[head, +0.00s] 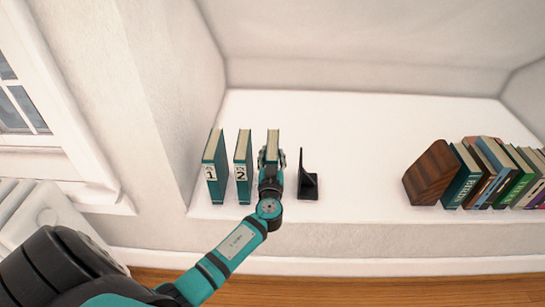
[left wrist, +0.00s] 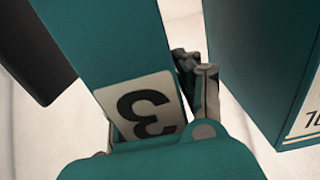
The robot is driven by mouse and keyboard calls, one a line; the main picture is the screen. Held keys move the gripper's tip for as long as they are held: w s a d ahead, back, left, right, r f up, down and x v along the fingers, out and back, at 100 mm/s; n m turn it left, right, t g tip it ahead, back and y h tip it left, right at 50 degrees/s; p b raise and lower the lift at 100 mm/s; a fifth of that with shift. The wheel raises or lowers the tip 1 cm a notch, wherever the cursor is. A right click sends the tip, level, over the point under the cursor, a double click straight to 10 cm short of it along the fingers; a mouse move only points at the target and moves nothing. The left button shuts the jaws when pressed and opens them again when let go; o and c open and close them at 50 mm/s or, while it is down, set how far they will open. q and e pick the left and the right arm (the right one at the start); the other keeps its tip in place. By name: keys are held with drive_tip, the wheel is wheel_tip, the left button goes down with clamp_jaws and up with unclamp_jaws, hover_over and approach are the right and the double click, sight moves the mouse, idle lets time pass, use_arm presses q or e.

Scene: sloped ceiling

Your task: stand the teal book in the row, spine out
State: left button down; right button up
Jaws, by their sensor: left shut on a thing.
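The teal book (head: 273,142) is upright between the second numbered book and the bookend. Its spine, with a white "3" label, shows in the left wrist view (left wrist: 115,40). My left gripper (head: 271,163) is shut on this book from the front, at its spine side. Teal books labelled "1" (head: 212,172) and "2" (head: 242,172) stand upright to its left, spines facing out, with gaps between them. A black bookend (head: 309,184) stands to its right. The gripper hides the book's lower part, so I cannot tell whether it touches the ledge. My right gripper is out of view.
The white ledge (head: 350,150) is clear between the bookend and a wooden block (head: 430,173) at the right. Several mixed books (head: 500,175) lean beside that block. The side wall (head: 185,70) is close on the left of the row.

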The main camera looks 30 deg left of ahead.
use_arm(q)
drive_tip(key=shift+r, duration=0.1)
drive_tip(key=c, duration=1.3)
unclamp_jaws()
drive_tip(key=o, duration=0.4)
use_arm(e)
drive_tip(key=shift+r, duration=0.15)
use_arm(q)
drive_tip(key=v, duration=1.1)
drive_tip(key=s+f+g+h, duration=0.1)
drive_tip(key=s+f+g, duration=0.5)
drive_tip(key=s, duration=0.5)
drive_tip(key=s+d+f+m+g+h, duration=0.1)
drive_tip(key=s+d+m+g+h, duration=0.1)
drive_tip(key=s+d, duration=0.2)
drive_tip(key=s+d+m+g+h, duration=0.2)
drive_tip(key=s+d+m+h, duration=0.1)
drive_tip(key=s, duration=0.2)
drive_tip(key=s+d+f+m+g+h, duration=0.1)
drive_tip(key=s+d+m+g+h, duration=0.1)
drive_tip(key=s+d+m+h, duration=0.1)
drive_tip(key=shift+s+d+f+b, duration=0.2)
drive_tip(key=shift+s+d, duration=0.2)
drive_tip(key=shift+s, duration=0.05)
drive_tip(key=shift+s+d+f+b, duration=0.15)
drive_tip(key=shift+s+d+f, duration=0.05)
drive_tip(key=shift+s+d, duration=0.25)
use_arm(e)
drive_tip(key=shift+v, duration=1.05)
